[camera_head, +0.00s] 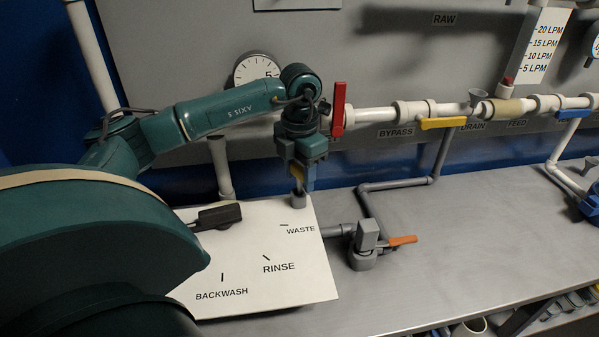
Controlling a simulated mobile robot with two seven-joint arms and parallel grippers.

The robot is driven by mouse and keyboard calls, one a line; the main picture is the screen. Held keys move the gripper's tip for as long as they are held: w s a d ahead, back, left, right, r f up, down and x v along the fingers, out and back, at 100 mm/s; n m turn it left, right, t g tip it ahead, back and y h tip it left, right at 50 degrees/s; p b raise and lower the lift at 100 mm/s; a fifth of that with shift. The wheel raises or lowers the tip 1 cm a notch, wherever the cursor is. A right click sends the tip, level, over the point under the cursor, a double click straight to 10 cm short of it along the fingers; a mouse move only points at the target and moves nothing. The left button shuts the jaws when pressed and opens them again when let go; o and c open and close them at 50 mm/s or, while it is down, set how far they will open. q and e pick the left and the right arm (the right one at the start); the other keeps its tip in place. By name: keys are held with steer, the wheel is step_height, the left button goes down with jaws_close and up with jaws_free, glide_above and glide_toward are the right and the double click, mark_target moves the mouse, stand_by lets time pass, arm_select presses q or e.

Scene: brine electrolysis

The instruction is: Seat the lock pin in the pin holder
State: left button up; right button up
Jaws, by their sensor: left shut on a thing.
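My left gripper (299,180) points down above the back right corner of a white plate marked WASTE, RINSE and BACKWASH. It is shut on a small, slim thing that shows tan between the fingers, likely the lock pin (297,171); the fingers hide most of it. A short grey cylinder, likely the pin holder (299,201), stands directly under the fingertips. I cannot tell whether the held thing touches or enters it. My right gripper does not show.
The white plate (312,277) carries a black lever (218,216) at its left. A grey valve with an orange handle (402,240) stands right of it. A red handle (338,108) and pipes run close behind my gripper. The bench (460,240) is clear at right centre.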

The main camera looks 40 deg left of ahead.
arm_select(q)
steer(key=shift+s+f, duration=0.1)
steer(key=shift+f, duration=0.05)
steer(key=o, duration=1.2)
steer(key=shift+a, duration=0.1)
steer(key=shift+o, duration=0.2)
